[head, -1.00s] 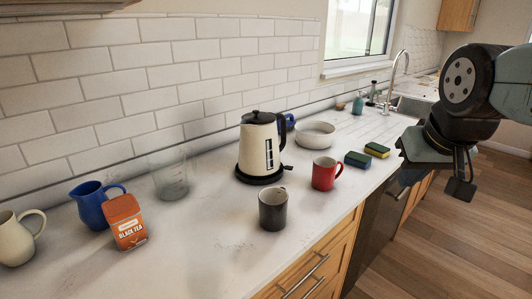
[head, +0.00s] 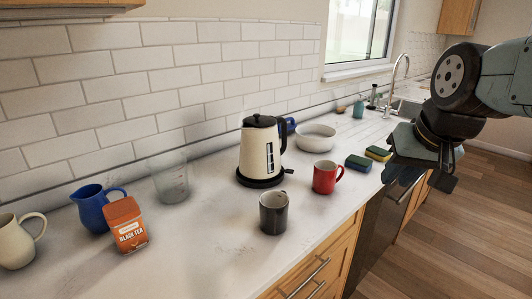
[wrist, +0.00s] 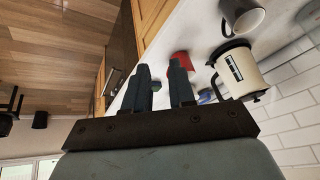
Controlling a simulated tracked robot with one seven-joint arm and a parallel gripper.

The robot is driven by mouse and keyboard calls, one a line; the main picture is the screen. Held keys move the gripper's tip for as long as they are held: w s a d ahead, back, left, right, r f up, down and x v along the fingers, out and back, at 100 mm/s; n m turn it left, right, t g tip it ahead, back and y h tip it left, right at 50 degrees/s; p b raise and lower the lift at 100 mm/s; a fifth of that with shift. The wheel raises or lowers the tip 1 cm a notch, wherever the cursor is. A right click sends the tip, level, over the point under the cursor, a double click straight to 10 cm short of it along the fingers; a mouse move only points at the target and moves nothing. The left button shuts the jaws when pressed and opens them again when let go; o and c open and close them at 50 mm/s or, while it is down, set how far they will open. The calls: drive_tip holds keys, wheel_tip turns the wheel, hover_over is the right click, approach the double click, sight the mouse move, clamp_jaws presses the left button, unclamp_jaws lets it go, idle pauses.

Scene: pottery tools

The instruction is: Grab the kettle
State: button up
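The cream kettle (head: 257,152) with a black lid and handle stands upright on its dark round base (head: 259,180) on the counter. It also shows in the wrist view (wrist: 238,72), to the right of my fingers. My gripper (head: 446,180) is at the right in the head view, over the counter's front edge and well apart from the kettle. In the wrist view my two fingers (wrist: 163,75) are spread with a gap between them and nothing held.
A dark mug (head: 273,213) and a red mug (head: 324,178) stand in front of the kettle. A white bowl (head: 316,138) is behind it. A glass beaker (head: 171,180), blue jug (head: 91,207) and tea box (head: 126,225) stand left.

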drive_tip(key=o, duration=0.6)
drive_tip(key=w+a+m+y, duration=0.1)
drive_tip(key=w+a, duration=0.1)
drive_tip(key=w+a+m+y, duration=0.1)
drive_tip(key=w+a+m, duration=0.1)
drive_tip(key=w, duration=0.1)
drive_tip(key=w+a+m+g+y, duration=0.1)
drive_tip(key=w+a, duration=0.1)
drive_tip(key=w, duration=0.1)
drive_tip(key=shift+f+m+y, duration=0.2)
drive_tip(key=shift+m+y, duration=0.1)
drive_tip(key=shift+c, duration=0.2)
drive_tip(key=m+t+y, duration=0.5)
drive_tip(key=m, duration=1.6)
approach(286, 138)
drive_tip(key=x, duration=1.1)
drive_tip(key=shift+w+f, duration=0.15)
drive_tip(key=shift+w, duration=0.05)
